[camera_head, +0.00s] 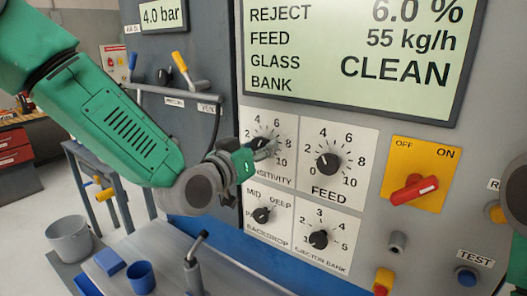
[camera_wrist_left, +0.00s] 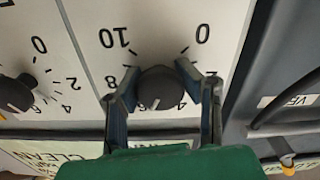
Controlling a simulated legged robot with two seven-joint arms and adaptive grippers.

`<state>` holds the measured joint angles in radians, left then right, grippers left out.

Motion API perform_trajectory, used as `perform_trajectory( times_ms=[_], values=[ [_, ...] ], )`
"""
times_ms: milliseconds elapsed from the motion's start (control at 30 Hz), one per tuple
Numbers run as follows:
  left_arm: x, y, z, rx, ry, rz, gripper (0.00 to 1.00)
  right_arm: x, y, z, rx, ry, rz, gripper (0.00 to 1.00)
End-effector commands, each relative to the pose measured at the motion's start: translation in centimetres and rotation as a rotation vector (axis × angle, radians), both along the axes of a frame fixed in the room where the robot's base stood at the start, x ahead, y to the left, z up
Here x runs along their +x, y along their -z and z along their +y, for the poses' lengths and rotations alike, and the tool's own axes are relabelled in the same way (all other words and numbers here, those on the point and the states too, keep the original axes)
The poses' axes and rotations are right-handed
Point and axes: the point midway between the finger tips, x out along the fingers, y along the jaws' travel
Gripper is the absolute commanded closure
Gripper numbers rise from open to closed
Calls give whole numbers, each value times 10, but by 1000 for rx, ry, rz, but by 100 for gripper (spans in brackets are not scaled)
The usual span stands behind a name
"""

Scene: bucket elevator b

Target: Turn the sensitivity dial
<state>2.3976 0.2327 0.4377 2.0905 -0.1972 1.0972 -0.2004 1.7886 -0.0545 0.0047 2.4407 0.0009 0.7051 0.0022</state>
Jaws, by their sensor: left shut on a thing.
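The sensitivity dial (camera_wrist_left: 158,88) is a round black knob with a white pointer line, on a white scale plate (camera_head: 286,133) numbered up to 10. My left gripper (camera_head: 262,150) reaches the plate from the left and covers most of the dial in the head view. In the left wrist view my left gripper (camera_wrist_left: 160,95) has one blue finger on each side of the dial, shut on it. The pointer is directed towards the numbers at the lower edge, near 4. Part of my right arm (camera_head: 517,200) shows at the right edge; its gripper is not in view.
The feed dial (camera_head: 328,163) sits just right, with the backdrop dial (camera_head: 262,215) and ejector bank dial (camera_head: 318,239) below. A red switch (camera_head: 414,189) is on a yellow plate. A display (camera_head: 360,50) reads CLEAN above. Valve handles (camera_head: 180,68) stand left of the panel.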

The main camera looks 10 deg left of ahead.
Motion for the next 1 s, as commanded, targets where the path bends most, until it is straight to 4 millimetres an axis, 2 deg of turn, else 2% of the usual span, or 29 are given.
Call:
perform_trajectory(
  times_ms=[167, 200, 267, 667, 767, 1000],
  values=[
    [-3, 4, -4, 6, 12, 10, 97, 0, -1, 0, 0, 0, -1, 64],
    [-3, 4, -4, 6, 12, 10, 65, 0, -1, 0, 0, 0, -1, 64],
    [-3, 4, -4, 6, 12, 10, 44, 0, -1, 0, 0, 0, -1, 64],
    [-5, 3, -1, 6, 8, 6, 44, -2, -2, 0, 0, 0, -3, 64],
    [-17, 3, 5, 5, 7, 7, 44, -2, -2, 0, 0, 0, -3, 64],
    [-64, 2, 26, 3, 7, 6, 44, -2, -2, 0, 0, 0, -3, 64]
  ],
)
